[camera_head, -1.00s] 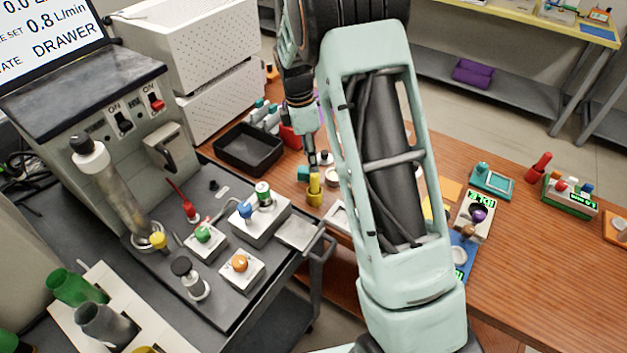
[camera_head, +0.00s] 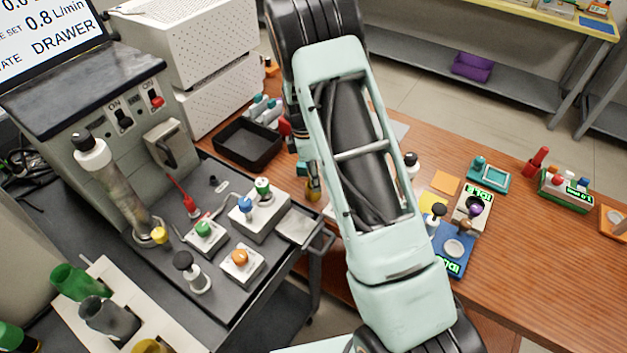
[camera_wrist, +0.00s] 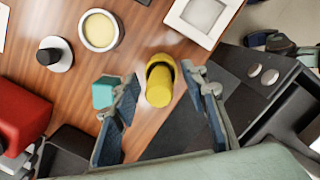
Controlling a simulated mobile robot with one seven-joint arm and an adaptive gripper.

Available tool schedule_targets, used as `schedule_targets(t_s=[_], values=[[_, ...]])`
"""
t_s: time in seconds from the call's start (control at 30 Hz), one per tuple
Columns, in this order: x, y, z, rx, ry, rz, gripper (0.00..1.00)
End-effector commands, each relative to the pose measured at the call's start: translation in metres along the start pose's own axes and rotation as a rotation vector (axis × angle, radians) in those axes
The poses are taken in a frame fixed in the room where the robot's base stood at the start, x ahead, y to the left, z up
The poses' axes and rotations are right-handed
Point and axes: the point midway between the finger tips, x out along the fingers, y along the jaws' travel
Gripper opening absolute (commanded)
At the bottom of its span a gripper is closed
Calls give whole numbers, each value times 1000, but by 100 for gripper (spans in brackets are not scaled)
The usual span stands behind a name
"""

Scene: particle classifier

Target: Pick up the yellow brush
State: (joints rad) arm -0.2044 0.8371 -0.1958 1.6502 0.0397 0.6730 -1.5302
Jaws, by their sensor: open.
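The yellow brush (camera_wrist: 160,82) stands on the wooden table in the wrist view, seen from above as a yellow cylinder in a yellow-and-dark holder or base. In the head view the brush (camera_head: 314,188) is partly hidden behind my arm. My gripper (camera_wrist: 160,72) is open, with one finger on each side of the brush in the wrist view. No contact with the brush shows. In the head view my arm hides most of my gripper.
A teal block (camera_wrist: 104,92) sits close beside the left finger. A round dish (camera_wrist: 100,30), a black-knobbed piece (camera_wrist: 55,54) and a white square tray (camera_wrist: 204,14) lie nearby. A black tray (camera_head: 247,145) and the cart's metal ledge (camera_head: 298,227) flank the area.

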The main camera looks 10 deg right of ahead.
Motion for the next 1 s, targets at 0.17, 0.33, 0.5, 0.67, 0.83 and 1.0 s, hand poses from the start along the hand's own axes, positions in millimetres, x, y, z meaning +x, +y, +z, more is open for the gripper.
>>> schedule_targets(t_s=[0.17,0.33,0.5,0.67,0.83,1.0], values=[[0,0,0,0,0,0,28],[0,0,0,0,0,0,9],[0,0,0,0,0,0,0],[-2,0,0,0,0,1,0],[-19,1,2,0,1,4,0],[-52,1,7,2,1,5,0]])
